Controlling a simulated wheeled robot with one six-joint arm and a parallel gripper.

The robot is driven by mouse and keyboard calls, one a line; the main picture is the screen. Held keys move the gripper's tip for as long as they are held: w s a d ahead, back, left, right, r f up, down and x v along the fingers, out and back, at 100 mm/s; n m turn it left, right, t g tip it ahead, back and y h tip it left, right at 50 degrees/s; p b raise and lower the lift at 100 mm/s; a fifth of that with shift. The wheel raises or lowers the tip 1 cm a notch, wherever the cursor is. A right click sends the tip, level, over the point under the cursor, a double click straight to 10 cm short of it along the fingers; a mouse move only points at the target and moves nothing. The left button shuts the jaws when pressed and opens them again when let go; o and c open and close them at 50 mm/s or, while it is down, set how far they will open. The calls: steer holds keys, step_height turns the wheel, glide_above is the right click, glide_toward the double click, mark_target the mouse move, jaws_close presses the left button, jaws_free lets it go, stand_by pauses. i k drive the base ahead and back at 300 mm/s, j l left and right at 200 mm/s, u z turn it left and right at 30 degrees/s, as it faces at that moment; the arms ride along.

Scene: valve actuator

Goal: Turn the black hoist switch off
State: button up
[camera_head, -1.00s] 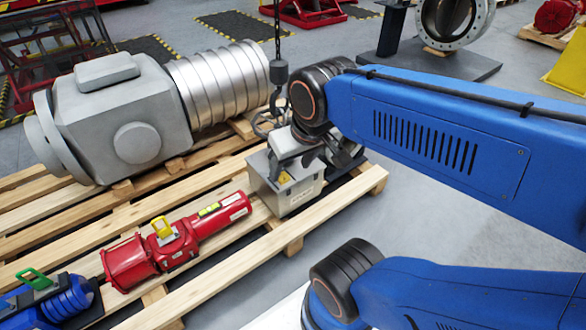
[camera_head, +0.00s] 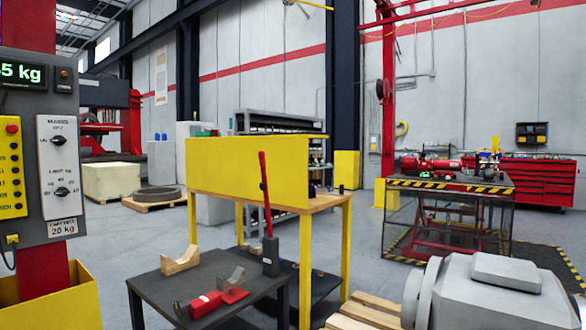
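The grey control panel (camera_head: 35,150) stands at the left edge, partly cut off. Its white plate carries two black rotary switches. The upper black switch (camera_head: 59,141) sits under lettering that seems to read "MAINS OFF". The lower black switch (camera_head: 61,192) has small labels around it, too small to read surely. Both handles look roughly sideways; their exact settings cannot be told. A display (camera_head: 22,73) above glows green with a kg reading. My gripper and arm are not in view.
A yellow pendant (camera_head: 11,165) with a red button hangs beside the plate. A dark table (camera_head: 205,280) with a red tool stands right of the panel, before a yellow-framed bench (camera_head: 248,170). A grey valve body (camera_head: 490,295) is at lower right.

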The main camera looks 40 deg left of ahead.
mark_target(57, 140)
steer(key=u, duration=2.65)
steer(key=i, duration=0.4)
